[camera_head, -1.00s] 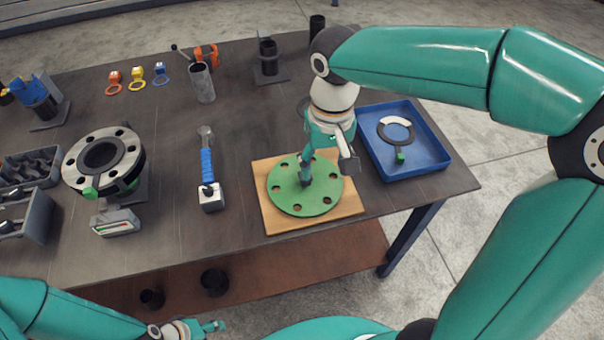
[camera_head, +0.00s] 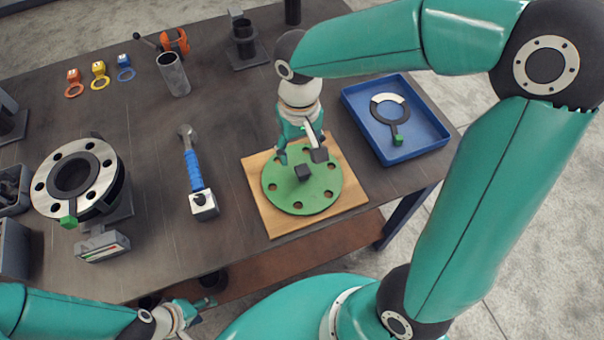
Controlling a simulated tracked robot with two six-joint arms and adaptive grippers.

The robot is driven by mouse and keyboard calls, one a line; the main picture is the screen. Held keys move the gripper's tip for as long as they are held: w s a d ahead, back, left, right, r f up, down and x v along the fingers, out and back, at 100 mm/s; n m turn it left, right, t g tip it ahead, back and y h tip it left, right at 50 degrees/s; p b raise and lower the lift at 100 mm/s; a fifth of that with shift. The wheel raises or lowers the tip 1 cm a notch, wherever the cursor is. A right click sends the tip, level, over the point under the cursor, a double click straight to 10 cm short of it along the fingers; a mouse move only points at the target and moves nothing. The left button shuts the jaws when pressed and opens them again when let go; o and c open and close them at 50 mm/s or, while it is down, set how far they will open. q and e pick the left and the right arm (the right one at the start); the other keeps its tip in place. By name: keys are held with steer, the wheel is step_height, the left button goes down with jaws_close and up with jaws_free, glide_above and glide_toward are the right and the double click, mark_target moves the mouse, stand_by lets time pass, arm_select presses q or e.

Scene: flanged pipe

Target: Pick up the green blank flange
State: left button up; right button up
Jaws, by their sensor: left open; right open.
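The green blank flange (camera_head: 317,197) is a round plate with several bolt holes and a small dark block-shaped knob (camera_head: 303,172) at its middle. It lies flat on a wooden board (camera_head: 279,219) on the table. My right gripper (camera_head: 300,157) is open above the flange, with its fingers on either side of and behind the knob as seen here. I cannot tell whether a finger touches the flange. My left gripper (camera_head: 207,306) is open and empty at the lower left, in front of the table edge and far from the flange.
A blue tray (camera_head: 436,137) with a ring-shaped tool (camera_head: 390,109) lies right of the board. A flanged pipe (camera_head: 78,182) stands further left. Bare table (camera_head: 140,140) lies between them.

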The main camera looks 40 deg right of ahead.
mark_target(302, 169)
step_height(302, 169, down, 3)
steer(key=shift+s+f, duration=0.1)
steer(key=shift+f, duration=0.1)
steer(key=shift+d+f+p, duration=0.2)
steer(key=shift+f, duration=1.15)
steer(key=shift+d+f+p, duration=0.15)
steer(key=shift+f+p, duration=0.05)
steer(key=shift+f, duration=1.15)
jaws_close()
